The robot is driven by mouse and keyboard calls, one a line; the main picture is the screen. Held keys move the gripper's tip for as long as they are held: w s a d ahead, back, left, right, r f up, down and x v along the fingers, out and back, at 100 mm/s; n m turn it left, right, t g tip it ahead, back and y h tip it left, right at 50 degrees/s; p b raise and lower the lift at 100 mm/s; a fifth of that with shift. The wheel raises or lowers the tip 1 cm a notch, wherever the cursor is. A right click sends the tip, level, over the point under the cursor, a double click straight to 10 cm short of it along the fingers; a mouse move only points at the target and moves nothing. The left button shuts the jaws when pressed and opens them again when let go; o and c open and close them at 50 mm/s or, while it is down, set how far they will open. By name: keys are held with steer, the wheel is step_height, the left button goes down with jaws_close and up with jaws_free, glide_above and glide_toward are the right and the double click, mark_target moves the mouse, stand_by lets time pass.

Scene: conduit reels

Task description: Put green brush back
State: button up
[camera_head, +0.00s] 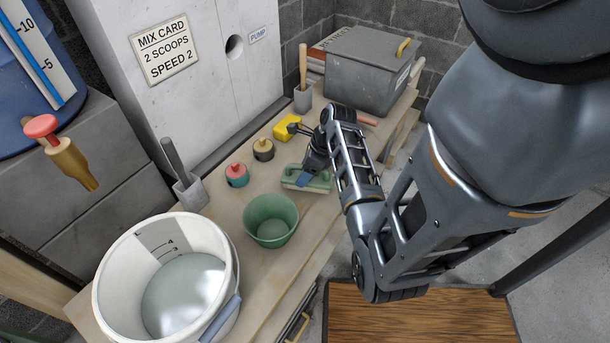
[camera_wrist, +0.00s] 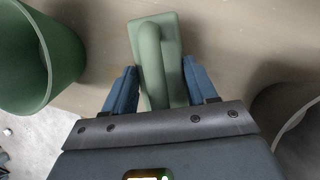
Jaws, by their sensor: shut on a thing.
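The green brush (camera_head: 318,186), a flat block with a raised bar handle, is at the bench top beside the green bucket (camera_head: 271,218). My gripper (camera_head: 306,178) is over it from above, with its blue fingers shut on it. In the wrist view the green brush (camera_wrist: 172,45) lies between the two fingers of my gripper (camera_wrist: 160,85), its handle running lengthwise between them. The near end of the brush is hidden by the gripper body. I cannot tell whether the brush touches the bench or hangs just above it.
The bench (camera_head: 225,215) also holds a white bucket (camera_head: 112,285), a red-topped pot (camera_head: 237,175), a dark pot (camera_head: 263,150), a yellow block (camera_head: 286,127) and a grey lidded box (camera_head: 365,75). Two small holders with upright handles stand along the back. The green bucket is close by in the wrist view (camera_wrist: 35,60).

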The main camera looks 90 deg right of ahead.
steer(key=shift+f, duration=0.7)
steer(key=shift+f, duration=0.15)
steer(key=o, duration=1)
steer(key=shift+o, duration=0.2)
steer(key=p+v, duration=0.1)
steer(key=v, duration=1.1)
